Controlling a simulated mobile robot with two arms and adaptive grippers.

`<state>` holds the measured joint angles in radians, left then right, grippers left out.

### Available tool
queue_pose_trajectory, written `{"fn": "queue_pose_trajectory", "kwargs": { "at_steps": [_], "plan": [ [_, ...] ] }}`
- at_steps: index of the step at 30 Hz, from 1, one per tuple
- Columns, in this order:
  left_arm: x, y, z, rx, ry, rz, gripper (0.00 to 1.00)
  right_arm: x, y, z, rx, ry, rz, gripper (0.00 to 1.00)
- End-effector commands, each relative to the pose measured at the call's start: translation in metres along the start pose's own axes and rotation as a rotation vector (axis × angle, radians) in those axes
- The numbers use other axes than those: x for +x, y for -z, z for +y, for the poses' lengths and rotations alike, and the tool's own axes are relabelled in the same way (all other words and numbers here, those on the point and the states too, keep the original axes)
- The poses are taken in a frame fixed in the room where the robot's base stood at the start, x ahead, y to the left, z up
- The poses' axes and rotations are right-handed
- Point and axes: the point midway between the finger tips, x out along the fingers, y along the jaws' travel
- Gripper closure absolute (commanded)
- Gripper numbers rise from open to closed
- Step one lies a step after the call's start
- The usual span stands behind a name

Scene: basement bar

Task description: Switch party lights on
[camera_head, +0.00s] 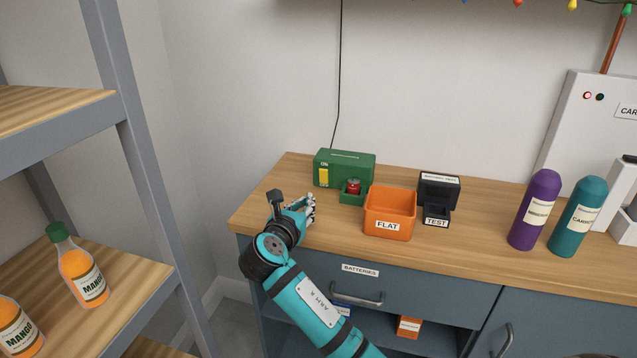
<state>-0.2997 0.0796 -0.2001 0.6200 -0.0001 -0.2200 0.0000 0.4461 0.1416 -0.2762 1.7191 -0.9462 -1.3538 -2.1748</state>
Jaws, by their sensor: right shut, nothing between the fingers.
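A green box (345,167) with a yellow panel marked "ON" stands at the back left of the wooden counter. A dark cable runs up the wall from behind it. A small green holder with a red-topped item (353,188) sits at its front. Coloured party lights (518,3) hang on a wire along the top edge; only some bulbs show. My right gripper (311,207) is over the counter's left end, in front of and left of the green box. Its fingers are shut and look empty, apart from the box. My left gripper is out of view.
An orange bin (390,213) marked "FLAT" and a black tester (437,195) marked "TEST" stand right of the green box. Purple (535,210) and teal (578,217) bottles stand farther right. A metal shelf (150,190) with mango bottles is at left. Counter between tester and bottles is clear.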

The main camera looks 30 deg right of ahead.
Motion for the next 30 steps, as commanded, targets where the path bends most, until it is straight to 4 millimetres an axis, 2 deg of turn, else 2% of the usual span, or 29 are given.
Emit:
{"fn": "queue_pose_trajectory", "kwargs": {
  "at_steps": [9, 15, 21, 30],
  "plan": [
    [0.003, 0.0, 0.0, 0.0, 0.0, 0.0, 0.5, 0.069, 0.0, -0.001, 0.0, 0.003, -0.001, 1.0],
    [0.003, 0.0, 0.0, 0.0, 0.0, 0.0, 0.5, 0.1, -0.008, 0.0, 0.002, 0.001, 0.0, 1.0],
    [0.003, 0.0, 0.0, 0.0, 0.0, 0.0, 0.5, 0.115, -0.011, 0.0, 0.0, 0.0, 0.001, 1.0],
    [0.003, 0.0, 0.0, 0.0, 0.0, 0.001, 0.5, 0.116, -0.012, 0.0, 0.0, 0.0, 0.0, 1.0]
  ]
}}
